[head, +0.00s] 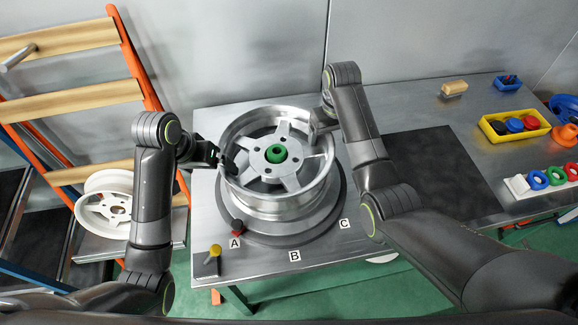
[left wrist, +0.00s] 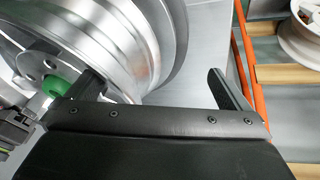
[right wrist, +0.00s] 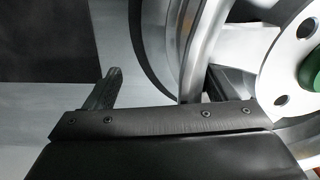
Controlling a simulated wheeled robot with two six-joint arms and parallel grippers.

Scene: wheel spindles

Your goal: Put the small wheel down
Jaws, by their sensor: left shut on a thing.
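A silver five-spoke wheel (head: 303,206) lies flat, face up, over a round dark grey base (head: 290,232); I cannot tell whether it rests on it. A green hub piece (head: 276,153) shows at its centre. My left gripper (head: 226,162) is shut on the left rim; in the left wrist view (left wrist: 160,88) one finger is inside the wheel and one outside. My right gripper (head: 318,128) is at the upper right rim, partly hidden by its arm. Its fingers straddle the rim in the right wrist view (right wrist: 165,88), but its grip is unclear.
A smaller white wheel (head: 92,221) lies on the shelf at left. The yellow bin (head: 497,133) and coloured rings (head: 555,175) stand at right. A dark mat (head: 440,165) is clear.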

